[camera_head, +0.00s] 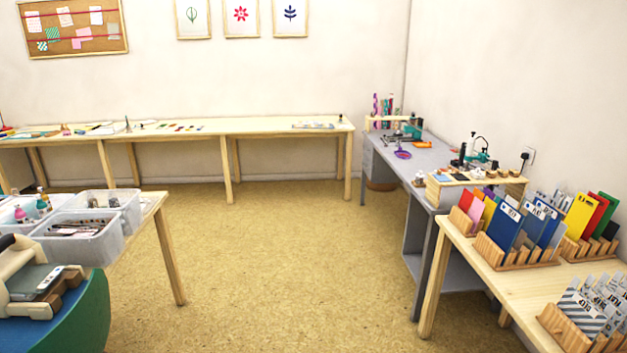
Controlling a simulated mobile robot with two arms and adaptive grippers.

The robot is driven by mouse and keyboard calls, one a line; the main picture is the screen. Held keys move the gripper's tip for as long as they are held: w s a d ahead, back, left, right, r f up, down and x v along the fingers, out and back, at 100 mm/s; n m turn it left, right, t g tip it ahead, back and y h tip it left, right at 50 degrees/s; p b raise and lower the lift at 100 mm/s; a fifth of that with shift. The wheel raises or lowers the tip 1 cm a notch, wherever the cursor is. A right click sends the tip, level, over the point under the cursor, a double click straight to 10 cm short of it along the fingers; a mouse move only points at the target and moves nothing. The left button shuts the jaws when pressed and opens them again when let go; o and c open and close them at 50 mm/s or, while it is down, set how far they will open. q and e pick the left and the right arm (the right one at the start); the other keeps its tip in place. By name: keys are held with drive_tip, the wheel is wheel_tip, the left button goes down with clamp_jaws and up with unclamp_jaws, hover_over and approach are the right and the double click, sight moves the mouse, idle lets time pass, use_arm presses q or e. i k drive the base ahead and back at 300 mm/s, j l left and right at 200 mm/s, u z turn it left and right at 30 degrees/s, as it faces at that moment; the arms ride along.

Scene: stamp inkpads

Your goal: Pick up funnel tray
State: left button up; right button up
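I cannot pick out a funnel tray for sure in the head view. Clear plastic bins (84,250) stand on the wooden table at the left and hold small items, but none shows a clear funnel shape. Small items on the long back table (270,126) and the grey desk (375,150) are too small to tell apart. Neither of my grippers is in view.
Open floor (270,270) lies between the tables. A wooden table (510,285) with card racks (515,250) stands at the right. A teal rounded surface (90,320) bearing a cream machine (25,282) is at lower left.

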sight(401, 154)
drive_tip(key=i, duration=1.9)
drive_tip(key=i+z, duration=0.2)
drive_tip(key=i, duration=0.45)
drive_tip(key=i+z, duration=0.25)
drive_tip(key=i, duration=0.4)
drive_tip(key=i+j+z, duration=0.2)
drive_tip(key=i, duration=0.45)
drive_tip(key=l, duration=0.1)
